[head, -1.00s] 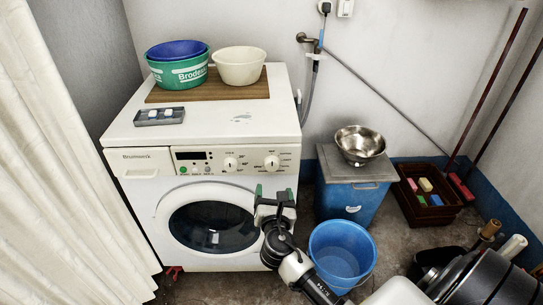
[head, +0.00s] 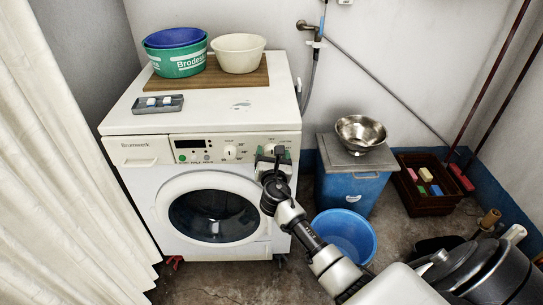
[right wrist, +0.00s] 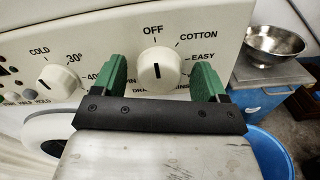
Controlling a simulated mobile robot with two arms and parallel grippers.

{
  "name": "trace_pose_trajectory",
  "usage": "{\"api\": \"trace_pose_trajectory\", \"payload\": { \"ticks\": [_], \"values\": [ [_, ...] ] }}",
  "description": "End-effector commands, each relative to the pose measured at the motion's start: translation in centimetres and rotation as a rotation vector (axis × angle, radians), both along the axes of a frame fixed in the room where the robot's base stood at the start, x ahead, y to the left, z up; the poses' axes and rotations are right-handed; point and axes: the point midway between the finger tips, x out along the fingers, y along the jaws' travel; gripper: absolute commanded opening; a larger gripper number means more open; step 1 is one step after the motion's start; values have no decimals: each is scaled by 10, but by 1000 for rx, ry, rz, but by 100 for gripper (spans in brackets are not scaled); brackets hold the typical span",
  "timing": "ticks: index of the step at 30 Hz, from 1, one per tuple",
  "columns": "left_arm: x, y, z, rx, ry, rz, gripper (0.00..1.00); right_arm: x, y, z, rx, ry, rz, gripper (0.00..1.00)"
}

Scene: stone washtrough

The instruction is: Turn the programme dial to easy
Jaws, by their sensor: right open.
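The programme dial (right wrist: 158,68) is a round cream knob on the front panel of the white washing machine (head: 215,120). Its dark mark stands upright, in line with OFF; COTTON and EASY are printed to its right. My right gripper (right wrist: 162,78) is open, with one green fingertip on each side of the dial. Gaps show between the fingertips and the knob in the right wrist view. In the head view the right gripper (head: 269,154) largely covers the dial. My left gripper is not in view.
The temperature dial (right wrist: 58,82) sits left of the gripper. Basins, a board and a soap tray (head: 158,104) are on the machine's top. A blue bucket (head: 345,235) and a blue bin (head: 350,187) with a steel bowl (head: 360,133) stand to the right.

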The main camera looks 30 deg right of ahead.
Motion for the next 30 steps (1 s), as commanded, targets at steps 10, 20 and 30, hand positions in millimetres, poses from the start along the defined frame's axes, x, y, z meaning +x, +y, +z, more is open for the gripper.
{"api": "trace_pose_trajectory", "payload": {
  "ticks": [10, 20, 30],
  "values": [
    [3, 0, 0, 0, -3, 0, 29, 0, 0, 0, 0, 0, 0, 30],
    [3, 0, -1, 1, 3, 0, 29, -1, 0, -1, 27, -17, 0, 24],
    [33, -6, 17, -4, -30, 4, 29, -1, 0, -3, 210, -128, 0, 24]
  ]
}}
